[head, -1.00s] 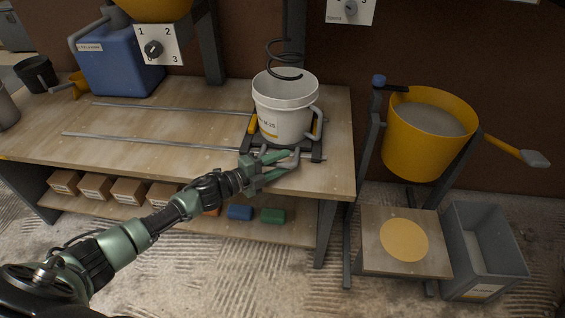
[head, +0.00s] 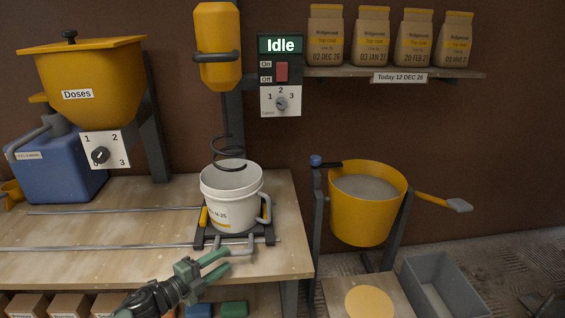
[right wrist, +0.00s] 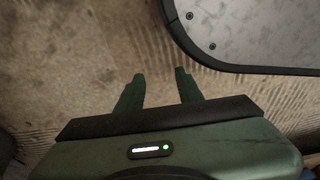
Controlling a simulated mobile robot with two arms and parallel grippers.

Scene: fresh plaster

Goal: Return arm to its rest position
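My left arm reaches in from the bottom of the head view. Its green gripper (head: 228,261) has its two fingers apart with nothing between them. It is over the front part of the bench, just in front of the grey handle (head: 236,244) of the sliding carriage (head: 266,238); a small gap seems to show between them. A white bucket (head: 225,214) stands upright on the carriage, beneath the spiral mixer (head: 228,152). In the right wrist view my right gripper (right wrist: 160,82) has its fingers apart and empty above the rough floor.
The workbench (head: 120,211) carries two metal rails and a blue container (head: 60,170). A yellow hopper (head: 85,75) hangs above. A yellow tilting drum (head: 358,215) and a grey bin (head: 440,285) stand right. The mixer display reads "Idle". A dark-edged grey plate (right wrist: 250,30) shows near my right gripper.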

